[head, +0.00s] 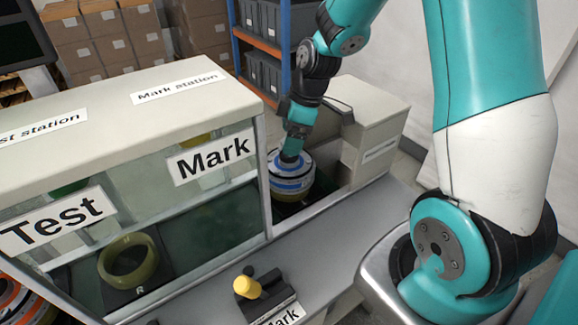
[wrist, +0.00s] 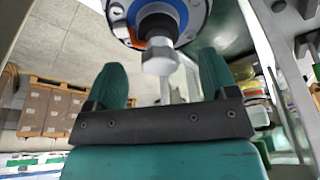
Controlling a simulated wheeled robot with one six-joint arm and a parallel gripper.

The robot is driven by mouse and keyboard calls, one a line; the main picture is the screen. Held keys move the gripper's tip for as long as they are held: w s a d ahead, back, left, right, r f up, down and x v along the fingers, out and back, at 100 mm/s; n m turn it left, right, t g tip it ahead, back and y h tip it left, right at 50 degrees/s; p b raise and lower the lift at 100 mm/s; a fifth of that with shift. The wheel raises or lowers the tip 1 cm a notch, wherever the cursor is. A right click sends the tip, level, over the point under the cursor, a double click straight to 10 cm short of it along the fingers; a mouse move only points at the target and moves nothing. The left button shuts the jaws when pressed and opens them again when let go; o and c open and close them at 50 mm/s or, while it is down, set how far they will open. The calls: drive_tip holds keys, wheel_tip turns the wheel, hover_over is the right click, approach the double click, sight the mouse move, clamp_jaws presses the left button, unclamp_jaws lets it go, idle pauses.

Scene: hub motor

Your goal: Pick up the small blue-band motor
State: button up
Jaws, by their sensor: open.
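The blue-band motor (head: 291,184) stands upright at the open right end of the Mark station, a white and silver drum with blue bands. My gripper (head: 291,150) is just above it, reaching down from the arm. In the wrist view, the motor (wrist: 190,18) shows at the top, with its dark and pale shaft (wrist: 160,58) pointing toward the gap between my fingers. My gripper (wrist: 162,72) is open there, one green finger on each side of the shaft. I cannot tell whether the fingers touch it.
The Mark station housing (head: 218,150) stands close left of the motor, and a beige cabinet (head: 372,135) close right. An olive ring (head: 128,262) sits behind the Test glass. A yellow button (head: 247,287) is on the front ledge. Blue shelving (head: 262,50) stands behind.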

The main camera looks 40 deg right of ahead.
sight(289, 159)
drive_tip(key=x, duration=0.5)
drive_tip(key=shift+d+p, duration=0.1)
drive_tip(key=shift+p, duration=0.25)
drive_tip(key=shift+r, duration=0.1)
clamp_jaws()
